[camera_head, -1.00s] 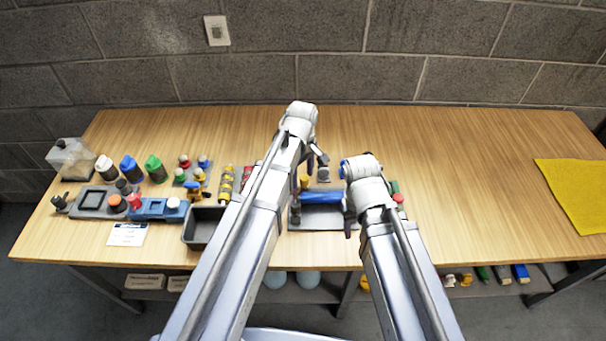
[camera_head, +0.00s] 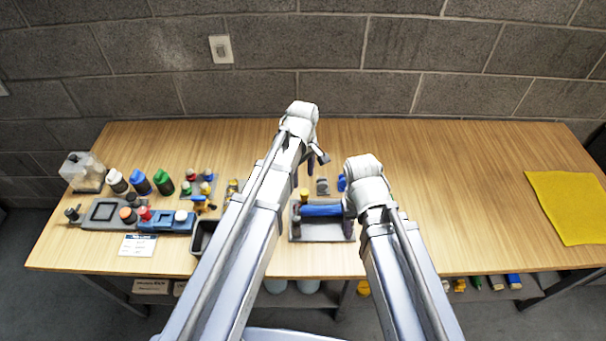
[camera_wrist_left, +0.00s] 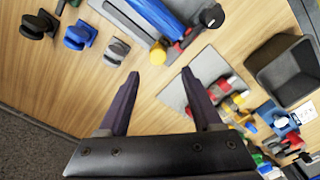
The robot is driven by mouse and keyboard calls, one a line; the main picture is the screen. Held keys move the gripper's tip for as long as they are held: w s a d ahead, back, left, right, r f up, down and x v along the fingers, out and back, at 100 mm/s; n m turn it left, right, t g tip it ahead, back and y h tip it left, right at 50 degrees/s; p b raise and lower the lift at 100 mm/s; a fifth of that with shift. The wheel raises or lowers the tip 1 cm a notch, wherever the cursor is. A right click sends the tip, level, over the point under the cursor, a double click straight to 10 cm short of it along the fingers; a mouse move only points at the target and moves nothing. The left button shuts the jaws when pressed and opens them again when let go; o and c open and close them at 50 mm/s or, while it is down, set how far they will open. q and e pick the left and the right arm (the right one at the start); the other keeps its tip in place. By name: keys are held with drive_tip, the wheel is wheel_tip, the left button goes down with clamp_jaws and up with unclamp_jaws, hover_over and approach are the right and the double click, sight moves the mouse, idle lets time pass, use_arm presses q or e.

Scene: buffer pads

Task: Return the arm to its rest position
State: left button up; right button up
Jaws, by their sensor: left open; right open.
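My left arm reaches up the middle of the head view, and its gripper (camera_head: 317,160) is in the air over the back of the table. In the left wrist view the two dark fingers (camera_wrist_left: 161,74) are spread with nothing between them. My right arm stands beside it on the right. Its gripper (camera_head: 348,207) is mostly hidden behind its own wrist, near the right end of a blue cylinder (camera_head: 321,210) on a grey tray (camera_head: 318,232). I cannot see whether it touches the cylinder.
The wooden table (camera_head: 460,200) is clear between my right arm and a yellow cloth (camera_head: 568,207). Bottles (camera_head: 140,182), a blue device (camera_head: 165,221) and a black bin (camera_head: 203,236) stand on the left. A block wall (camera_head: 420,60) is behind.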

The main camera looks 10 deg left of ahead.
use_arm(q)
drive_tip(key=shift+r, duration=0.3)
